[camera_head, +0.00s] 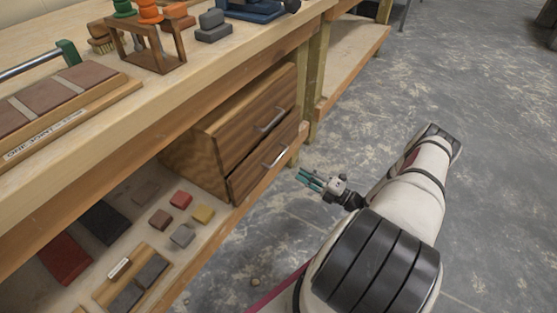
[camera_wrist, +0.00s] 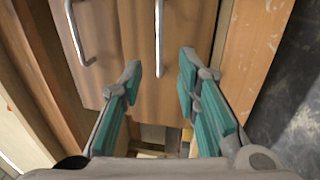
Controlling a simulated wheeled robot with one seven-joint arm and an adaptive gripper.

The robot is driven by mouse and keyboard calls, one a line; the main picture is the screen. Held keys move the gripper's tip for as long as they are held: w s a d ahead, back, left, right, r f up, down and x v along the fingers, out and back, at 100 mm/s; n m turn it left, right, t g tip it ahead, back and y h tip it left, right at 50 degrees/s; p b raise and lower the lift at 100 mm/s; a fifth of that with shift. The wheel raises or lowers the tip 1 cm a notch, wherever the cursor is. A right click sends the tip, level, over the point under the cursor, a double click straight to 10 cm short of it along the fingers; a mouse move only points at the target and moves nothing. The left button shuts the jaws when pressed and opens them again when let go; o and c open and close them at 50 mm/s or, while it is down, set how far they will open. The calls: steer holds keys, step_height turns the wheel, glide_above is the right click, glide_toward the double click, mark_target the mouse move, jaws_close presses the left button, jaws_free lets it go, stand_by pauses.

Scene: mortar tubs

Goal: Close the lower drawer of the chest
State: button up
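The wooden chest (camera_head: 197,158) stands on the lower shelf of the workbench and has two drawers with metal bar handles. Its lower drawer (camera_head: 250,178) sits slightly forward of the upper drawer (camera_head: 245,130), so it is a little open. In the wrist view the lower drawer (camera_wrist: 190,30) is in the middle, with its handle (camera_wrist: 158,35) upright in the picture; the upper drawer (camera_wrist: 98,25) is to its left. My gripper (camera_head: 303,178) is open and empty, its teal fingers pointing at the lower drawer front. In the wrist view my gripper (camera_wrist: 160,78) appears apart from the drawer.
The shelf (camera_head: 215,243) holds small coloured blocks left of the chest. A bench leg (camera_head: 302,95) stands right beside the chest, and the shelf edge (camera_wrist: 255,60) runs close by my fingers. The concrete floor (camera_head: 480,170) is clear on the right.

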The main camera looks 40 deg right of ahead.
mark_target(279, 158)
steer(key=b+x, duration=0.2)
steer(key=x, duration=0.9)
steer(key=shift+w, duration=0.2)
jaws_close()
